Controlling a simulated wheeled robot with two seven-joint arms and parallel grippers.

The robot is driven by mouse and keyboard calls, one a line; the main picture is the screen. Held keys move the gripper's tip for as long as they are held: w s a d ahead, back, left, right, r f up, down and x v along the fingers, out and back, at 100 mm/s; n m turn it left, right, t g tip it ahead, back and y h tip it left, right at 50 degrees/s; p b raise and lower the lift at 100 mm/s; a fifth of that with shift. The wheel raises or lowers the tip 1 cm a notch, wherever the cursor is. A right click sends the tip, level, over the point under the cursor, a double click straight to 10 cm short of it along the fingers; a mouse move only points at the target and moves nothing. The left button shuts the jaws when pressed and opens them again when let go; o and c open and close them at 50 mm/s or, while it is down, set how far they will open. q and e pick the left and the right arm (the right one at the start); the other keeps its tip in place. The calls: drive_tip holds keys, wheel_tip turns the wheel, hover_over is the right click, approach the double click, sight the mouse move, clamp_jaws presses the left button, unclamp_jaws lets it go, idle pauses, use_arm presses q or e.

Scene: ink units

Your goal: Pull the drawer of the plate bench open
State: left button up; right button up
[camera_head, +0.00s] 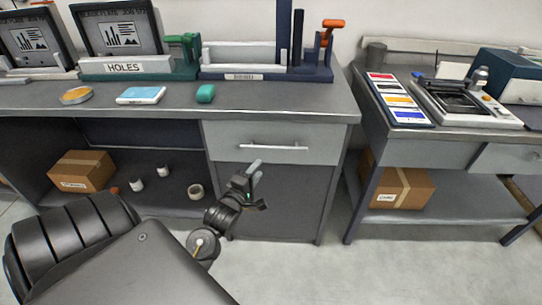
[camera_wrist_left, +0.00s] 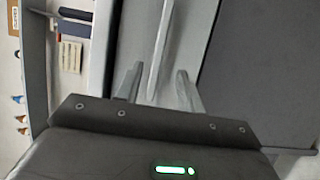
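The left-hand bench (camera_head: 330,103) has a light grey drawer (camera_head: 222,141) with a long bar handle (camera_head: 273,147). The drawer front looks flush, so the drawer is shut. My left gripper (camera_head: 255,176) is just below and in front of the handle. The gripper is open and empty. My right gripper is out of view.
A dark cabinet front (camera_head: 270,200) lies below the drawer. The open shelf to its left holds a cardboard box (camera_head: 82,171) and several rolls. A second bench (camera_head: 440,143) with a printing device (camera_head: 465,100) stands right, across a gap. Floor in front is clear.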

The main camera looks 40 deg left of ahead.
sight(273, 149)
use_arm(q)
drive_tip(key=x, duration=1)
drive_tip(key=shift+w, duration=0.4)
clamp_jaws()
